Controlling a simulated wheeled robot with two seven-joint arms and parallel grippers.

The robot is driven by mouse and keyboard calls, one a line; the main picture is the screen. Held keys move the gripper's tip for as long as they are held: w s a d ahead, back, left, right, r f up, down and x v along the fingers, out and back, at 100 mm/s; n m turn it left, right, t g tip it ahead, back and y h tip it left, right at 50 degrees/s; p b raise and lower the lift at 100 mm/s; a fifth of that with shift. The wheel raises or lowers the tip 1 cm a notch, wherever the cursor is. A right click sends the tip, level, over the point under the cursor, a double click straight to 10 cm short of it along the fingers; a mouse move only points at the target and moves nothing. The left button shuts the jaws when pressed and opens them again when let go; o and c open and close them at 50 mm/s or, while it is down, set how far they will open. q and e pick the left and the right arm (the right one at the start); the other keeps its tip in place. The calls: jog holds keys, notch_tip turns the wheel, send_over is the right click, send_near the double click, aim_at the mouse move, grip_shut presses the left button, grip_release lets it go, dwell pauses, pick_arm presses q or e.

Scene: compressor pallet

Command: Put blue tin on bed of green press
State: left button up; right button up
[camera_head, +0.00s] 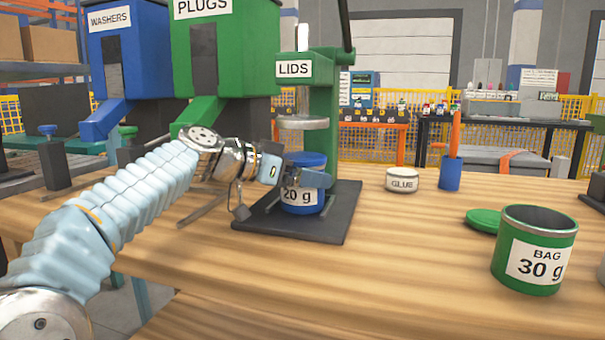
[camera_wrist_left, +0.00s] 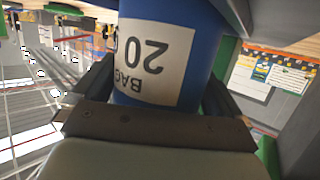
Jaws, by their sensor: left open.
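The blue tin (camera_head: 301,208), labelled 20 g, stands upright on the dark bed (camera_head: 265,222) of the green press (camera_head: 322,105), under its round press plate (camera_head: 302,123). My left gripper (camera_head: 304,178) is at the tin's upper part, coming in from the left. Its jaws are open, one finger on each side of the tin. The left wrist view shows the tin (camera_wrist_left: 207,50) upside down between the fingers (camera_wrist_left: 160,95). Part of the tin's upper side is hidden by the gripper. My right gripper is not in view.
A green 30 g tin (camera_head: 535,250) and a green lid (camera_head: 483,220) are at the right of the wooden table. A glue tin (camera_head: 402,180) and a blue holder (camera_head: 450,174) stand behind. Washers (camera_head: 125,50) and plugs (camera_head: 225,50) bins stand at back left.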

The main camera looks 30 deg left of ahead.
pick_arm(q)
jog(key=v, duration=1.2)
